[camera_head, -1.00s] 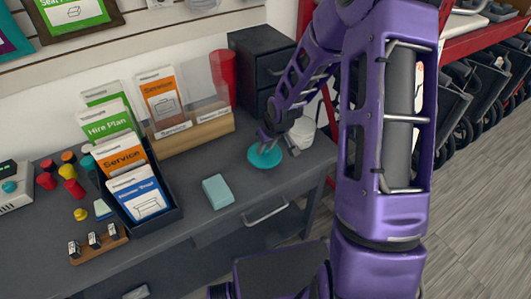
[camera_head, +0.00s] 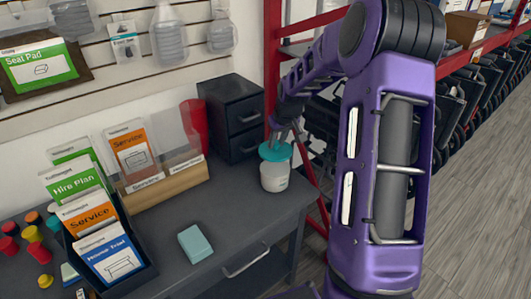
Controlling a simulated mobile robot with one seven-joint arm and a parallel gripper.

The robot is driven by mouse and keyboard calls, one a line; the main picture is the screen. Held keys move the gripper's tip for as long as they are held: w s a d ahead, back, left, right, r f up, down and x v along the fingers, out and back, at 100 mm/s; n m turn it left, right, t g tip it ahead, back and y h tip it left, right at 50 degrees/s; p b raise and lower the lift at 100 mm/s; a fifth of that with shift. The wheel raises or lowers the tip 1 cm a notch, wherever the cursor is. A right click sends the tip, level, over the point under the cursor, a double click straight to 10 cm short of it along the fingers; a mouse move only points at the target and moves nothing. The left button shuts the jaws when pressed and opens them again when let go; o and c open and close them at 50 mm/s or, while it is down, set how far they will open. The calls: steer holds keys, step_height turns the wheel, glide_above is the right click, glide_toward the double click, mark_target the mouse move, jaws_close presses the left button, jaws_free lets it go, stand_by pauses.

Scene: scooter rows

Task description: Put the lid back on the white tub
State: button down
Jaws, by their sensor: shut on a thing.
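The white tub (camera_head: 274,178) stands upright on the grey counter near its right end, in front of the black drawer unit. The teal lid (camera_head: 272,153) is at the top of the tub, over its opening. My gripper (camera_head: 279,141) is shut on the lid and holds it from above. The lid hides the tub's rim, so I cannot tell whether the lid touches it or is slightly above. The fingertips are small and partly hidden against the lid.
A black drawer unit (camera_head: 233,118) and a red cylinder (camera_head: 195,126) stand behind the tub. A wooden leaflet holder (camera_head: 165,188) is to the left. A teal block (camera_head: 195,244) lies nearer the front. A red rack post (camera_head: 272,70) rises beside the counter. The counter between block and tub is clear.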

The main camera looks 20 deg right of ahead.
mark_target(278, 152)
steer(key=shift+f+b, duration=2.15)
steer(key=shift+f, duration=1)
steer(key=shift+f, duration=0.15)
steer(key=shift+c, duration=0.4)
jaws_free()
steer(key=shift+r+p, duration=2.55)
steer(key=shift+r, duration=1)
